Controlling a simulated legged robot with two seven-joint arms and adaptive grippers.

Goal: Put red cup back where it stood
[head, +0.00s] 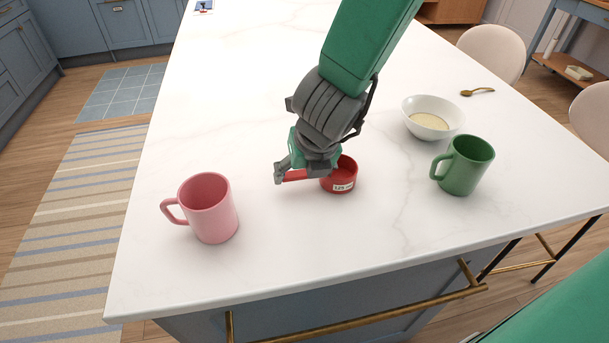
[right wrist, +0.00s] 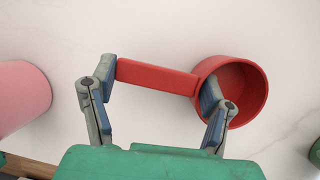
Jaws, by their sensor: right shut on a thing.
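The red cup (head: 340,182) is a small round measuring cup with a straight flat handle and a white label, near the middle of the white counter. Its handle points left. It looks upright, on or just above the counter; I cannot tell which. My right gripper (head: 302,170) is over it, shut on it. In the right wrist view the gripper (right wrist: 160,88) has one finger at the handle's free end and the other at the near rim of the red cup (right wrist: 243,92). In the head view my gripper hides part of the cup. My left gripper is not in view.
A pink mug (head: 210,208) stands to the left, near the counter's front edge. To the right are a green mug (head: 467,166), a white bowl (head: 430,108) with pale contents and a spoon (head: 477,92).

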